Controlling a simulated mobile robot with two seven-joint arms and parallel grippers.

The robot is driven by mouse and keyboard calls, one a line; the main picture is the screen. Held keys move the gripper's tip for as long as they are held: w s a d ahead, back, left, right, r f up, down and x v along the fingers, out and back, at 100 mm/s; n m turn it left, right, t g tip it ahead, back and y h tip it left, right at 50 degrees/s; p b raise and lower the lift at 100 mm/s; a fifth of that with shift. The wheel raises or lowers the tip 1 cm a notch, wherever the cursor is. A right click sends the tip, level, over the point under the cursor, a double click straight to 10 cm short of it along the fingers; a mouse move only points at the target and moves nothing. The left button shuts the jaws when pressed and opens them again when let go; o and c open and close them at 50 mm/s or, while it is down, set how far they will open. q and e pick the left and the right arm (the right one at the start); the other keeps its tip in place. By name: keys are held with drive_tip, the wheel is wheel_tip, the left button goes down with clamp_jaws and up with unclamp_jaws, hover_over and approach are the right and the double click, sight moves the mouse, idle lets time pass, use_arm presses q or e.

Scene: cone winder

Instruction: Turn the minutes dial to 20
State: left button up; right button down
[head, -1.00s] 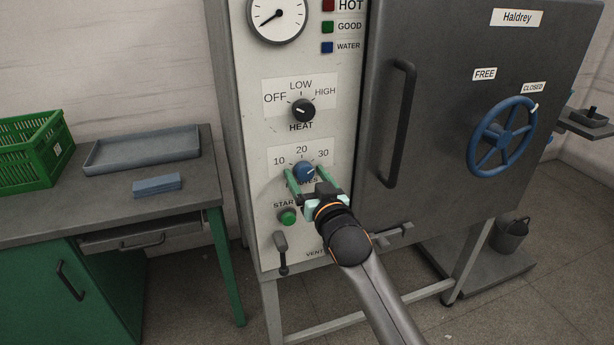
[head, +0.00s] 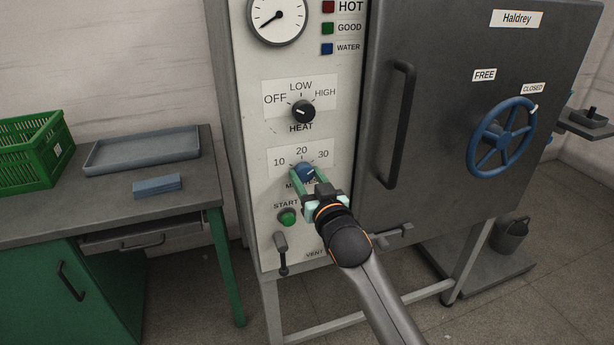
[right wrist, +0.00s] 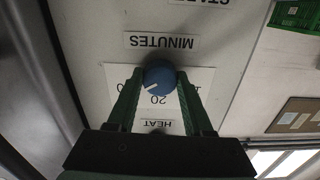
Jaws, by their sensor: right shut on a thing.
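The minutes dial (head: 305,172) is a round blue knob on the pale control panel, below the heat knob. Its labels read 10, 20 and 30 from left to right. The dial also shows in the right wrist view (right wrist: 159,76), upside down, where its white mark points between 20 and 30, nearer 30. My right gripper (head: 306,175) is shut on the dial, with one green finger on each side. The fingers partly cover the MINUTES label in the head view. My left gripper is not in view.
The black heat knob (head: 303,110) is just above. The green start button (head: 288,217) and a vent lever (head: 282,252) are below. The dark door with its handle (head: 400,124) and blue wheel (head: 502,137) is at right. A bench with a grey tray (head: 143,150) is at left.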

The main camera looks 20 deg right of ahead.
drive_tip(key=shift+r+n+p, duration=0.15)
drive_tip(key=shift+n+p, duration=0.6)
drive_tip(key=shift+n, duration=0.15)
drive_tip(key=n+p, duration=0.1)
drive_tip(key=n, duration=0.1)
drive_tip(key=shift+n+p, duration=0.3)
drive_tip(key=shift+p, duration=0.05)
drive_tip(key=n+p, duration=0.1)
drive_tip(key=n, duration=0.2)
drive_tip(key=shift+p, duration=0.4)
drive_tip(key=shift+n+p, duration=0.6)
drive_tip(key=shift+n, duration=1.4)
drive_tip(key=shift+c, duration=1.5)
unclamp_jaws()
